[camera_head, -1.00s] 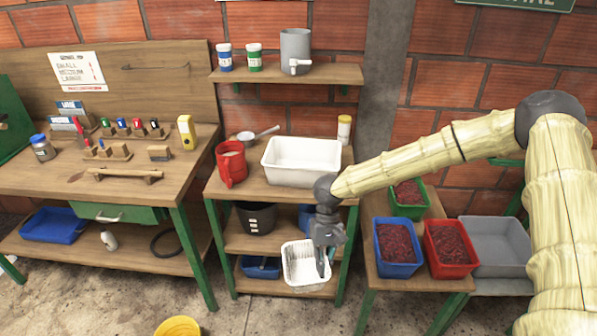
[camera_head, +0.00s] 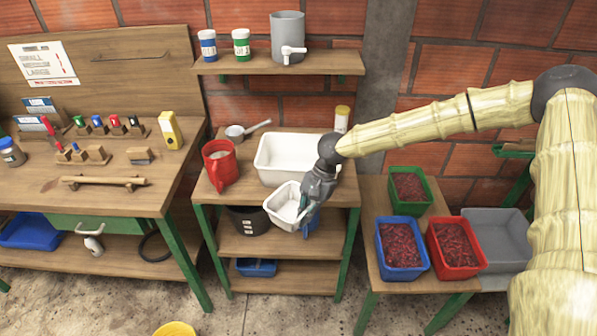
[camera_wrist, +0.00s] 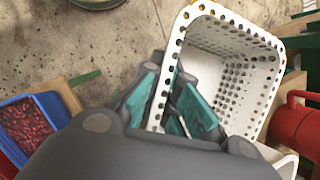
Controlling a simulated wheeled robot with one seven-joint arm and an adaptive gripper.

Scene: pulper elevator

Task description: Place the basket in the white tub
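The basket (camera_head: 284,207) is white with rows of holes, and it is tilted in front of the shelf unit. In the wrist view the basket (camera_wrist: 240,75) shows its open inside. My gripper (camera_head: 307,208) is shut on the basket's near wall; its teal fingers (camera_wrist: 182,112) lie on both sides of that wall in the wrist view. The white tub (camera_head: 272,180) stands on the unit's top shelf, just behind and above the basket. My gripper hides the tub's right front corner. The inside of the tub looks empty.
A red jug (camera_head: 217,165) stands left of the tub, with a metal scoop (camera_head: 236,132) behind it. A white jar (camera_head: 342,119) stands behind the tub's right end. Blue (camera_head: 402,270), red (camera_head: 457,270) and green (camera_head: 408,210) bins of red fruit sit on the right table.

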